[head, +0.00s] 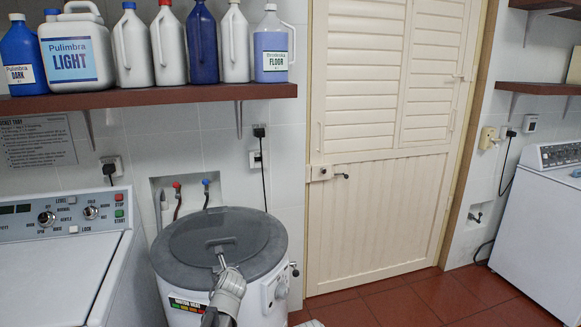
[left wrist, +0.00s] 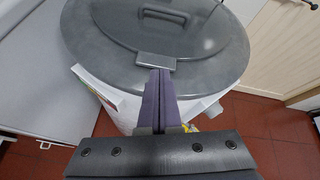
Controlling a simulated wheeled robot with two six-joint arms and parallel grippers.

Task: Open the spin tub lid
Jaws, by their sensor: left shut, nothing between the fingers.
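The spin tub (head: 254,298) is a round white drum with a grey top ring, standing between the washing machine and the door. Its smoky grey lid (head: 195,241) lies flat and closed on the top. In the left wrist view the lid (left wrist: 115,22) has a small grey tab (left wrist: 152,60) at its near edge. My left gripper (head: 220,260) is shut and empty at the front rim. In the left wrist view its fingertips (left wrist: 160,72) are right at the tab; I cannot tell whether they touch it. My right gripper is not in view.
A washing machine (head: 60,270) stands close on the left and a white machine (head: 545,225) at the far right. A shelf (head: 150,98) with several bottles hangs above. A louvred door (head: 385,220) is behind. Red tiled floor (head: 430,300) is open at right.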

